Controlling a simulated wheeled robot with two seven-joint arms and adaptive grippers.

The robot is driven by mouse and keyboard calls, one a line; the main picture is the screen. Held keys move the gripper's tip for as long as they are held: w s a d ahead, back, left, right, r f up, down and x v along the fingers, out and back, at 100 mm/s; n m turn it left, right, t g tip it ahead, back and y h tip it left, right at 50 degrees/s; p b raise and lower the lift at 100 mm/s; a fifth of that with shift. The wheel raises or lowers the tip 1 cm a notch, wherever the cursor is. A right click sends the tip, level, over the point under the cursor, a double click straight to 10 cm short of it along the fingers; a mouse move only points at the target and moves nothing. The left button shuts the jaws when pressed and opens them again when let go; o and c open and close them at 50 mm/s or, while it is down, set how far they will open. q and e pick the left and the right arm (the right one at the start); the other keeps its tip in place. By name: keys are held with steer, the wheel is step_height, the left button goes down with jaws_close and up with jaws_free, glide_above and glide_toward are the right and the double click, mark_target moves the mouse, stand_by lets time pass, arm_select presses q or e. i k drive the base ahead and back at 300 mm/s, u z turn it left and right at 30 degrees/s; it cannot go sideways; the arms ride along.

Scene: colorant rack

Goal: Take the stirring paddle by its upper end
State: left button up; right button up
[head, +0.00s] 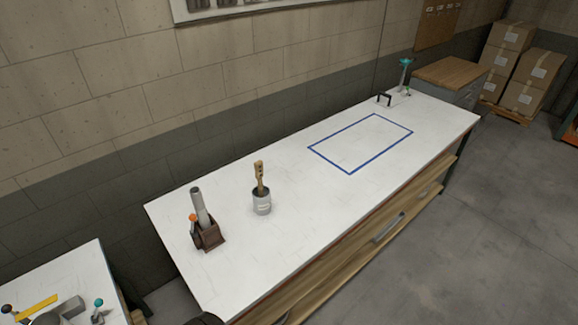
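The stirring paddle (259,176) is a flat wooden stick with holes in its upper part. It stands nearly upright in a small grey can (262,203) with a pale label. Its upper end rises clear above the can rim, and its lower end is hidden inside. The can stands on the white bench (335,220), left of the blue outline. Neither of my grippers is in view, and nothing touches the paddle.
Left of the can, a brown holder (209,238) carries a grey tube (199,208) and an orange-topped tool (193,222). A blue taped rectangle (349,172) is empty. A black bracket (384,99) and a teal-topped item (405,70) stand at the far end.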

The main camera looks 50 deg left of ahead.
mark_target(258, 165)
steer(key=i, duration=2.9)
steer(key=u, duration=4.3)
